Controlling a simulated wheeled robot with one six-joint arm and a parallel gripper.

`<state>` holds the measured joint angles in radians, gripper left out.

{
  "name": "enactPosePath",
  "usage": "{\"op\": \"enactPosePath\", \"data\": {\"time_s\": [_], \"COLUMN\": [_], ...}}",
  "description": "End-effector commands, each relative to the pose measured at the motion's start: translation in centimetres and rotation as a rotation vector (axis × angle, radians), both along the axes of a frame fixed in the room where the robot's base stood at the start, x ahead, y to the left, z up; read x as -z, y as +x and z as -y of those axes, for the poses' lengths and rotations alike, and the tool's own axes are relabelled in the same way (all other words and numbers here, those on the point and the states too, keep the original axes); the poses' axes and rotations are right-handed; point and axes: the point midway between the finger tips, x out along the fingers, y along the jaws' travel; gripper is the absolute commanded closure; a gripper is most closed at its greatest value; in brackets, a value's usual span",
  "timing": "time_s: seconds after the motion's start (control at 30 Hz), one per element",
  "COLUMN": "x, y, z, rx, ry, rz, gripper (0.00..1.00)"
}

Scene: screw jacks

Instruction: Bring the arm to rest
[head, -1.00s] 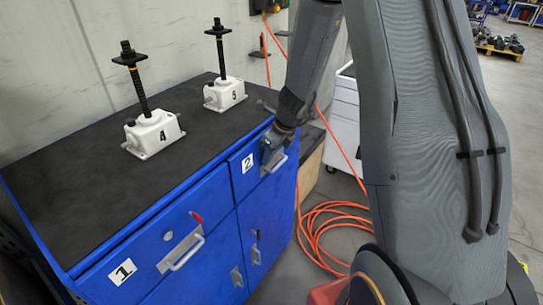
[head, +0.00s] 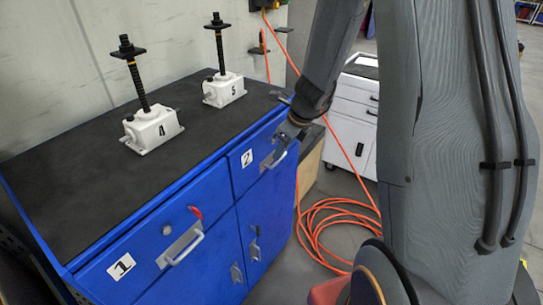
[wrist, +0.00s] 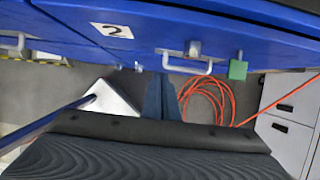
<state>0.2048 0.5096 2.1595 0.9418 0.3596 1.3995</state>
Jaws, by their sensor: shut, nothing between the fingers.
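My gripper (head: 284,136) is at the lower end of my arm in the head view, beside the front of drawer 2 of the blue cabinet (head: 185,200). Its fingers are small and partly hidden there, and it holds nothing that I can see. It appears just above the handle of drawer 2 (head: 280,157); I cannot tell whether they touch. In the wrist view, the blue-grey finger shapes (wrist: 160,98) stand close together, below the drawer handle (wrist: 188,66) in the picture. The drawers look closed.
Two white screw jacks, marked 4 (head: 152,130) and 5 (head: 224,90), stand upright on the cabinet's dark top. An orange hose (head: 335,225) lies coiled on the floor right of the cabinet. A white drawer unit (head: 352,115) stands behind it. A green tag (wrist: 238,68) hangs near the handle.

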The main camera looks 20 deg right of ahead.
Motion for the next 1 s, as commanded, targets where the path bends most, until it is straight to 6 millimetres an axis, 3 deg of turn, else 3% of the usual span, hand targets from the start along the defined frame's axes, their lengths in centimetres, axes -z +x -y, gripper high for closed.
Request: {"op": "enactPosePath", "data": {"time_s": [0.1, 0.3, 0.7, 0.87, 1.0], "x": [-2.5, -5.3, -6.7, -6.5, -6.0], "y": [-0.8, -1.8, -2.6, -4.6, -7.9], "z": [0.7, 1.4, 1.5, 0.2, -1.5], "rx": [0.001, 0.002, -0.032, -0.307, -0.76], "ry": [-0.002, -0.002, -0.012, -0.111, -0.256], "rz": [0.003, 0.0, 0.0, 0.028, 0.073], "gripper": [1.0, 1.0, 1.0, 1.0, 1.0]}}
